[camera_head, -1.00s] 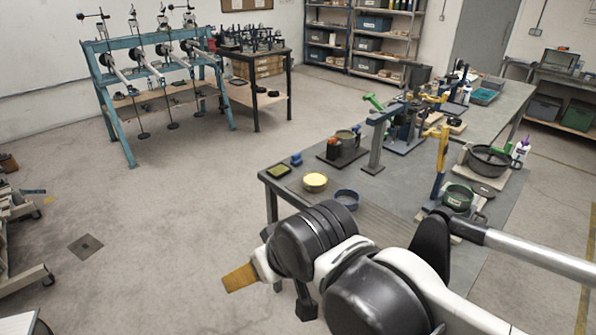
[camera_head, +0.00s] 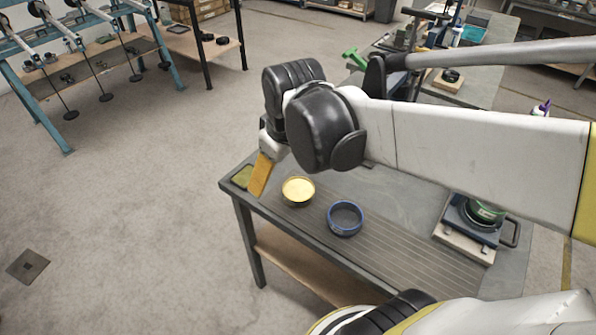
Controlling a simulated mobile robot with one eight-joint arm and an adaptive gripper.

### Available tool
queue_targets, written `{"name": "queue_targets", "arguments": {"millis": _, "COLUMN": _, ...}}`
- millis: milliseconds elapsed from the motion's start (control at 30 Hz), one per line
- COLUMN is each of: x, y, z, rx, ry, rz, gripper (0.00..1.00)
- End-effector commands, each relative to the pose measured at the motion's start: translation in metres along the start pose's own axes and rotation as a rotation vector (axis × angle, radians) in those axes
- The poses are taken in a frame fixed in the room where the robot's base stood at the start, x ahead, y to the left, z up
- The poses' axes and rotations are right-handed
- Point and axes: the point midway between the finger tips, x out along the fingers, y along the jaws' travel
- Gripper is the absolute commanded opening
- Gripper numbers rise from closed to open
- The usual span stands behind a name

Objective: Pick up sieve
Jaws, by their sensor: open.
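On the near left part of the grey workbench (camera_head: 408,262) stands a round, shallow blue ring-shaped vessel (camera_head: 345,218) with a dark inside, which looks like the sieve. A round yellow-topped vessel (camera_head: 298,190) stands just to its left. I cannot tell for certain which of the two is the sieve. My gripper (camera_head: 261,176), with orange-yellow fingers, points down near the bench's left corner, left of both vessels and apart from them. It is open and I see nothing in it. Its fingers show almost edge-on.
A green-yellow square tray (camera_head: 242,177) lies at the bench corner, partly behind my gripper. A device with a green pot (camera_head: 485,211) stands on the right. The bench front is clear. A blue frame (camera_head: 38,104) stands on the far left.

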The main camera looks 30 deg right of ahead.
Motion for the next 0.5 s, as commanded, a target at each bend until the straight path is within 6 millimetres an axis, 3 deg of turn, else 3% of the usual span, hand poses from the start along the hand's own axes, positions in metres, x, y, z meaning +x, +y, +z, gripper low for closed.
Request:
{"name": "queue_targets", "arguments": {"millis": 300, "x": 0.068, "y": 0.063, "z": -0.008, "rx": -0.254, "ry": -0.212, "rz": -0.12, "gripper": 1.0}}
{"name": "queue_targets", "arguments": {"millis": 500, "x": 0.098, "y": 0.082, "z": -0.002, "rx": -0.345, "ry": -0.271, "rz": -0.187, "gripper": 1.0}}
